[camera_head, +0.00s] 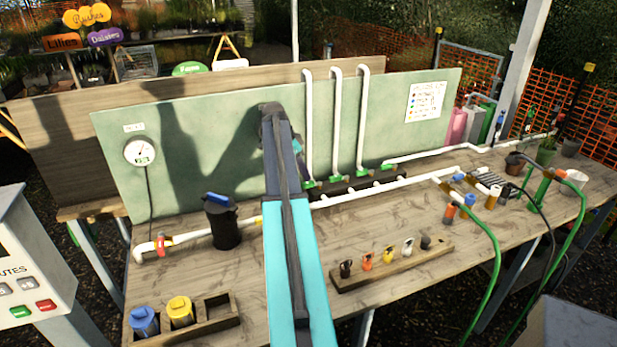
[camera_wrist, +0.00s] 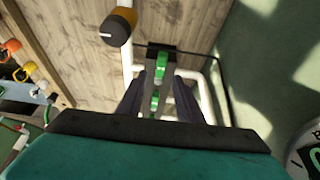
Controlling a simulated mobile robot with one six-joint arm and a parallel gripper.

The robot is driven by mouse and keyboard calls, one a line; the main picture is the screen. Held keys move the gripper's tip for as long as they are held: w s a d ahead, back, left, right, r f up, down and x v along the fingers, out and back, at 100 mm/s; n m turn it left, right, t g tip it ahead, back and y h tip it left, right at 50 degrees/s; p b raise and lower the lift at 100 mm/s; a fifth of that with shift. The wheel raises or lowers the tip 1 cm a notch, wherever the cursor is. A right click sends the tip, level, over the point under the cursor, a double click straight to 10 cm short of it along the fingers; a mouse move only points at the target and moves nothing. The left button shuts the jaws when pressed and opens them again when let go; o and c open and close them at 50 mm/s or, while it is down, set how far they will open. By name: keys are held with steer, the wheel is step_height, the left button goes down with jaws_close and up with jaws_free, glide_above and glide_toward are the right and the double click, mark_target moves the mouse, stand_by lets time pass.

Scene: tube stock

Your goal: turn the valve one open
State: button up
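Several green valve handles sit on a dark manifold at the foot of the white pipes; in the head view I see a left one (camera_head: 309,184), a middle one (camera_head: 336,178) and a right one (camera_head: 388,167). No number is readable, so I cannot tell which is valve one. In the wrist view, a nearer green handle (camera_wrist: 154,103) shows between the fingers of my gripper (camera_wrist: 160,88), and a farther green handle (camera_wrist: 161,65) lies beyond it. The fingers are apart and hold nothing visible; I cannot tell whether they touch a handle. In the head view my arm hides the gripper.
A green panel (camera_head: 215,150) stands behind the manifold, with a gauge (camera_head: 140,151) at left. A black canister (camera_head: 222,224) with a blue top stands left of my arm. A wooden tag rack (camera_head: 392,267) lies in front. Bare tabletop (camera_head: 360,222) separates rack and pipes.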

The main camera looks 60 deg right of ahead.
mark_target(308, 183)
steer(key=shift+p+x, duration=0.65)
steer(key=shift+x, duration=1.75)
